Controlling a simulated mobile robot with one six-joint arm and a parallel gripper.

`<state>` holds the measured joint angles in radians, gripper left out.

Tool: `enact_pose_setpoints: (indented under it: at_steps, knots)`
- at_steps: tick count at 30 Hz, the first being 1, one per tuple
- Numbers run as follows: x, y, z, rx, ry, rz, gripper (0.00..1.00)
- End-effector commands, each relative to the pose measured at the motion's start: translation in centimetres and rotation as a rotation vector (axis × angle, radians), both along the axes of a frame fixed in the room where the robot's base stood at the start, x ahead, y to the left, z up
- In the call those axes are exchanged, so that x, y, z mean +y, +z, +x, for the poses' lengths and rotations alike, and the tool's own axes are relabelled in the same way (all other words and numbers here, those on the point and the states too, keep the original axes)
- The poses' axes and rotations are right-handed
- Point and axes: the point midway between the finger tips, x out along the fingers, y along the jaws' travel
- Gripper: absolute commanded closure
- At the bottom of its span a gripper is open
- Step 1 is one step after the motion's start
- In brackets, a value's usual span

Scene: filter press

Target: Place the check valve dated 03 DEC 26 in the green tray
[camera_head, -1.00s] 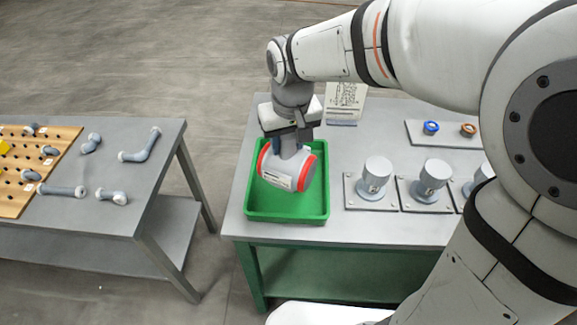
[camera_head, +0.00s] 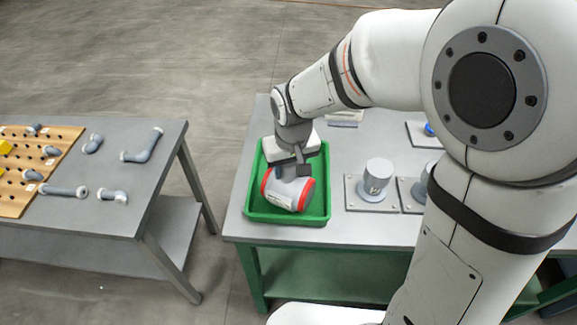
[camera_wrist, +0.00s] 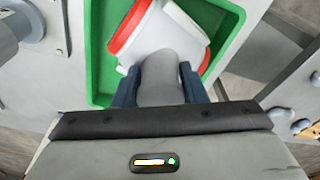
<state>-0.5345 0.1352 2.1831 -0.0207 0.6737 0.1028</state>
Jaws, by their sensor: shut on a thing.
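The check valve (camera_head: 287,190) is a grey and white body with red rings at both ends and a white label on its side. The label is too small to read. The valve is inside the outline of the green tray (camera_head: 250,202); I cannot tell whether it touches the tray floor. My gripper (camera_head: 296,161) is above the tray, shut on the valve's grey neck. In the wrist view, the two blue fingers of my gripper (camera_wrist: 160,88) clasp the neck, and the red-ringed valve body (camera_wrist: 160,38) lies beyond over the green tray (camera_wrist: 103,62).
Grey valves on square plates (camera_head: 376,180) stand right of the tray on the grey table. A flat plate with a blue ring (camera_head: 429,129) is farther back, partly hidden by my arm. A second table (camera_head: 140,185) at left holds pipe pieces and a wooden pegboard (camera_head: 38,170).

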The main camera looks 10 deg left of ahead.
Motion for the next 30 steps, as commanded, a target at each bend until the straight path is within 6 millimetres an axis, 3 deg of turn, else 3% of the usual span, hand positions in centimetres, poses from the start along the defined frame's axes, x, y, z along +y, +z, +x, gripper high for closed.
enact_pose_setpoints:
  at_steps: [8, 19, 30]
  knots:
    - [0.0, -0.1, 0.0, 0.0, 0.001, 0.0, 0.4]
    - [0.1, 0.8, 0.0, -0.002, 0.001, 0.002, 0.4]
    - [-0.4, 8.2, -1.0, -0.004, 0.002, 0.003, 0.4]
